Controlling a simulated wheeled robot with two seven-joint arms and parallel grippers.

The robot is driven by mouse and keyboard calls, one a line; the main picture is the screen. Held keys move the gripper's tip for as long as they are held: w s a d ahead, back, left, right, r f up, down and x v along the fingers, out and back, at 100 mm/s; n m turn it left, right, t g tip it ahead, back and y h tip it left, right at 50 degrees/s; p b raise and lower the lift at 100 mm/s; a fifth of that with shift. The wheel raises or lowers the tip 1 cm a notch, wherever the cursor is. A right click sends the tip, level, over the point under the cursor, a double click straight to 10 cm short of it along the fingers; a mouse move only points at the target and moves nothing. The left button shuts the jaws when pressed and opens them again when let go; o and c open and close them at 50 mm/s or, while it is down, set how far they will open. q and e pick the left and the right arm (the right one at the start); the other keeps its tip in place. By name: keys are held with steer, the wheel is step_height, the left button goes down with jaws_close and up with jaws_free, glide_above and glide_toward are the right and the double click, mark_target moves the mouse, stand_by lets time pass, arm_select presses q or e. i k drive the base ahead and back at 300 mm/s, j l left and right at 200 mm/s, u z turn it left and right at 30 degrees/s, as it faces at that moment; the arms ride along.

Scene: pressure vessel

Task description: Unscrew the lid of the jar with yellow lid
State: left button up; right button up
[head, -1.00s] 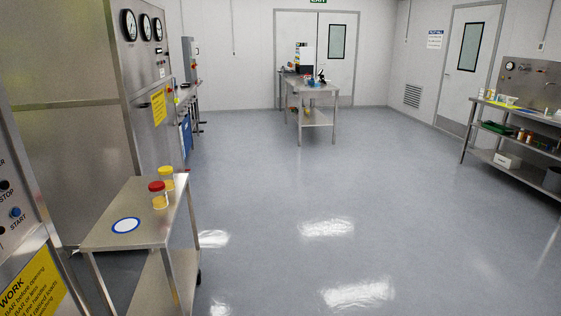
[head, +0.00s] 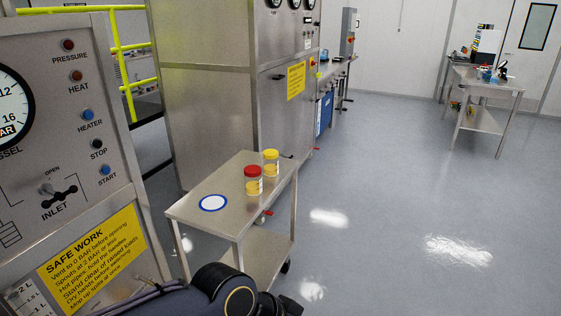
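The jar with the yellow lid (head: 271,163) stands upright on a small steel cart (head: 232,222) in the head view, with its lid on. A similar jar with a red lid (head: 253,180) stands just in front of it and to its left. The red-lidded jar slightly overlaps the yellow-lidded one. Part of my own dark arm shows at the bottom edge, below the cart. Neither gripper shows in the view, and nothing touches either jar.
A white disc with a blue rim (head: 213,203) lies on the cart's left part. A control panel (head: 70,130) with gauge and buttons stands close at left. A tall steel cabinet (head: 205,90) stands behind the cart. Open floor (head: 390,200) lies to the right.

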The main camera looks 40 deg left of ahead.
mark_target(271, 167)
steer(key=i+u, duration=0.35)
steer(key=i, duration=0.3)
steer(key=i+l+u, duration=0.1)
steer(key=i+u, duration=0.2)
steer(key=i, duration=0.35)
steer(key=i+u, duration=0.95)
steer(key=u, duration=0.15)
steer(key=i+j+u, duration=0.1)
steer(key=i+u, duration=0.75)
steer(key=k+j, duration=0.05)
steer(key=k, duration=0.05)
